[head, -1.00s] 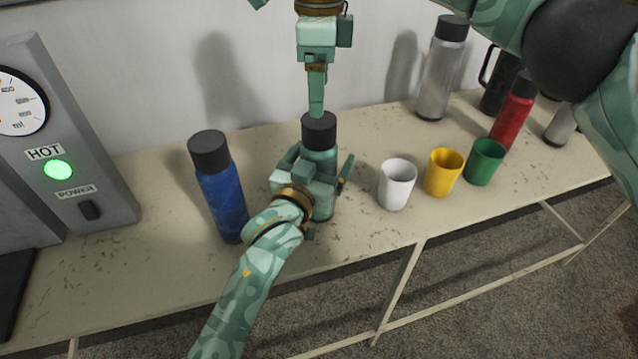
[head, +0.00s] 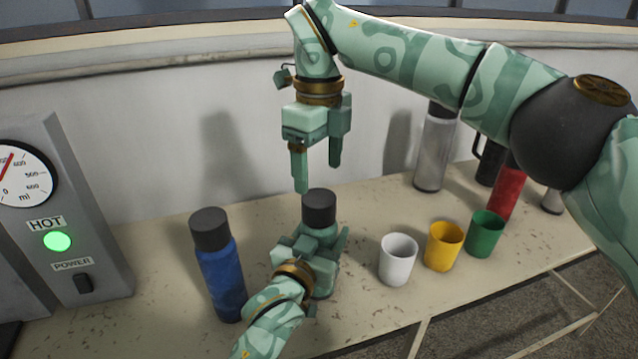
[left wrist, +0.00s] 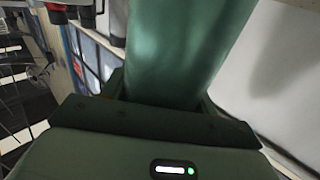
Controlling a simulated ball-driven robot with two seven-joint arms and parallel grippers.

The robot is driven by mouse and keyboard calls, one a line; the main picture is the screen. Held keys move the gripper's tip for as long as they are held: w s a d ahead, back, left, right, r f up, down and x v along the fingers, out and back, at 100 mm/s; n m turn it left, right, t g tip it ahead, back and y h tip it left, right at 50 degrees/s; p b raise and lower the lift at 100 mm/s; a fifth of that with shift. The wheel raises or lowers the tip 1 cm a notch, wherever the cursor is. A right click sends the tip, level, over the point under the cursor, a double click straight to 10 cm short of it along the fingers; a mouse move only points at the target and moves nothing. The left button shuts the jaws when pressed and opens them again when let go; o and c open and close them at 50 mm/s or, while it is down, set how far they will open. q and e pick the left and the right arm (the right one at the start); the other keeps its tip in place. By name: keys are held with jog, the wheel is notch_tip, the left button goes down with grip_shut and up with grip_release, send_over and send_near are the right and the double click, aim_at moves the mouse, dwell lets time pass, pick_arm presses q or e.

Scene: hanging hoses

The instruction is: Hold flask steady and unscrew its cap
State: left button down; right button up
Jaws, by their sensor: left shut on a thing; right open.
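The green flask (head: 327,236) stands upright on the bench with its dark grey cap (head: 319,207) on top. My left gripper (head: 324,262) is shut around the flask's body, below the cap. In the left wrist view the flask's green side (left wrist: 180,50) fills the space between the fingers; its cap is out of that view. My right gripper (head: 318,184) is open and empty, pointing down just above the cap. Its left fingertip looks close to the cap's top left edge; I cannot tell whether it touches.
A blue flask (head: 222,283) stands left of the green one. White (head: 397,262), yellow (head: 443,248) and green (head: 485,235) cups stand to the right. A silver flask (head: 433,155) and a red flask (head: 506,195) stand behind. A dispenser (head: 90,200) with a gauge is at the left.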

aim_at(319, 197)
jog(key=m, duration=0.9)
jog(key=shift+m, duration=0.4)
jog(key=m, duration=1.9)
jog(key=shift+f+m, duration=0.2)
jog(key=shift+m, duration=0.3)
notch_tip(319, 197, down, 8)
jog(key=shift+r, duration=0.2)
